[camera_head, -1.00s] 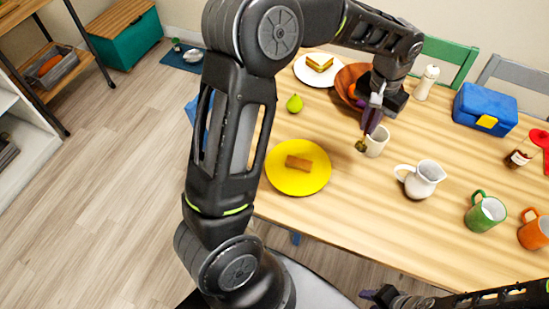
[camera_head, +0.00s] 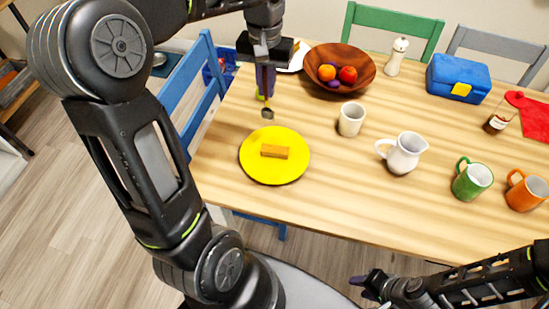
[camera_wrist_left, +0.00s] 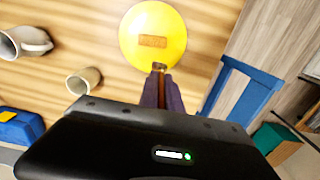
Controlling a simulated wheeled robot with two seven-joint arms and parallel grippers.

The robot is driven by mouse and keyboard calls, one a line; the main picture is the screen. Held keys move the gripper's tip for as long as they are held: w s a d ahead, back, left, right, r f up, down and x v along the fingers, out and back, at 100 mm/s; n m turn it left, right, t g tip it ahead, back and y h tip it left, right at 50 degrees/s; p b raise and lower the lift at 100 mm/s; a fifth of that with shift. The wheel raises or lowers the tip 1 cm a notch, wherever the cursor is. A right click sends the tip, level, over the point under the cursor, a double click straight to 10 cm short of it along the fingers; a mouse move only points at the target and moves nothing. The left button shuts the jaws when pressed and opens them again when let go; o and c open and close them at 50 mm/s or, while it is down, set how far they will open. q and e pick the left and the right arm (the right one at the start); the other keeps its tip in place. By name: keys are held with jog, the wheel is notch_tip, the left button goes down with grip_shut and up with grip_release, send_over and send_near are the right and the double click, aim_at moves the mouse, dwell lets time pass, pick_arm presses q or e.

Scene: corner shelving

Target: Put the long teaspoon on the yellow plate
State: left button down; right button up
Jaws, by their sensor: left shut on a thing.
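The yellow plate (camera_head: 252,172) lies at the near left of the wooden table, with a brown bar (camera_head: 274,151) on it. My left gripper (camera_head: 266,92) is above the table just behind the plate. It is shut on the teaspoon (camera_head: 267,113), whose bowl hangs below the fingers, apart from the plate. Most of its handle is hidden. In the left wrist view the spoon (camera_wrist_left: 158,67) shows at the fingertips (camera_wrist_left: 161,84), overlapping the near edge of the plate (camera_wrist_left: 130,45). My right gripper (camera_head: 366,287) is low at the front, off the table; its jaw opening is unclear.
A white cup (camera_head: 351,119) and a white jug (camera_head: 403,153) stand right of the plate. A wooden bowl of fruit (camera_head: 318,58) is behind. Green (camera_head: 472,181) and orange (camera_head: 526,191) mugs stand farther right. A blue chair (camera_head: 180,80) is at the table's left edge.

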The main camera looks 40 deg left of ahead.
aim_at(266, 108)
pick_arm(q)
jog(key=shift+s+a, duration=0.1)
jog(key=shift+f+p, duration=0.35)
jog(key=shift+f, duration=2.75)
jog(key=shift+f, duration=1.9)
jog(key=shift+f, duration=0.15)
jog(key=c, duration=1.5)
grip_release()
jog(key=shift+c, duration=0.2)
